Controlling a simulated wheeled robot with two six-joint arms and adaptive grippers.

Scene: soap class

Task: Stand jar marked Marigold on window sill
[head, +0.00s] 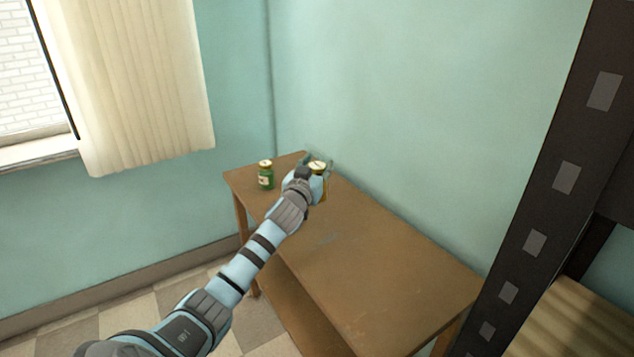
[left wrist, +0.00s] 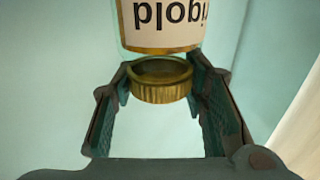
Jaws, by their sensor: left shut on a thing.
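My left gripper (head: 318,170) is at the far end of the wooden table and is shut on a yellow jar with a gold lid (head: 317,164). In the left wrist view the gold lid (left wrist: 160,82) sits between the two fingers (left wrist: 162,75). The jar's white label (left wrist: 165,18) appears upside down there and is cut off, with letters reading "rigold", so this is the Marigold jar. I cannot tell whether the jar touches the table. The window sill (head: 38,151) is at the left, below the window. My right gripper is out of view.
A cream curtain (head: 140,90) hangs over the right side of the window. A dark post (head: 545,190) rises at the right. The table's near part is clear.

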